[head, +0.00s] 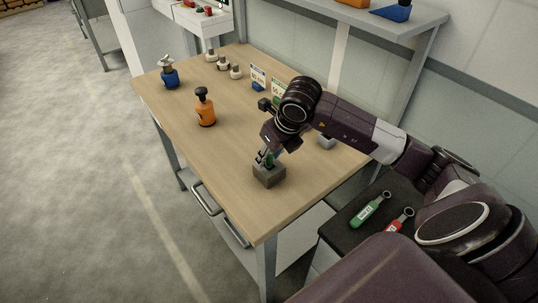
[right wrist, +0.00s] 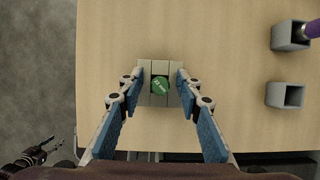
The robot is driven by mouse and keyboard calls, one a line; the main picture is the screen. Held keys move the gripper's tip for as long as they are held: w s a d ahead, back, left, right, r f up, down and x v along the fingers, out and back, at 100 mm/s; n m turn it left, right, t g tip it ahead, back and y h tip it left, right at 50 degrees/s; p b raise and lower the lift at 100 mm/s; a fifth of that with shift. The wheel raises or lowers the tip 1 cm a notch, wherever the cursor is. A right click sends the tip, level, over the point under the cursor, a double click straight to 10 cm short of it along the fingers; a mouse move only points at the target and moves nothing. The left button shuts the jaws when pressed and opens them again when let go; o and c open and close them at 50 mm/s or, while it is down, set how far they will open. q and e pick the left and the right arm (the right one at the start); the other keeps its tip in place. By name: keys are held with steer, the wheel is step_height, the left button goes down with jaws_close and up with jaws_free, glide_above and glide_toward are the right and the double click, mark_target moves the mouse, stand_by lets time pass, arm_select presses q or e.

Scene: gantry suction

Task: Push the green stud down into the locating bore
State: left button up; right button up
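The green stud (right wrist: 160,84) shows from above in the right wrist view, in the middle of the grey block (right wrist: 145,98). How deep it sits in the bore cannot be told. In the head view the block (head: 269,178) stands near the table's front edge, with a little of the green stud (head: 270,160) above it. My right gripper (right wrist: 160,74) is over the block, its fingers apart on either side of the stud with gaps to it. A dark jointed shape at the lower left of the right wrist view seems to be my left gripper (right wrist: 42,152).
Two more grey hollow blocks stand right in the right wrist view, one empty (right wrist: 285,95), one with a purple item (right wrist: 291,36). An orange bottle (head: 205,108) and a blue one (head: 169,75) stand on the table (head: 240,215). Green (head: 368,211) and red (head: 399,220) tools lie right.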

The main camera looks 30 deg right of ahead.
steer(key=b+v, duration=0.1)
steer(key=v, duration=1.1)
steer(key=shift+b, duration=0.3)
steer(key=shift+f, duration=0.1)
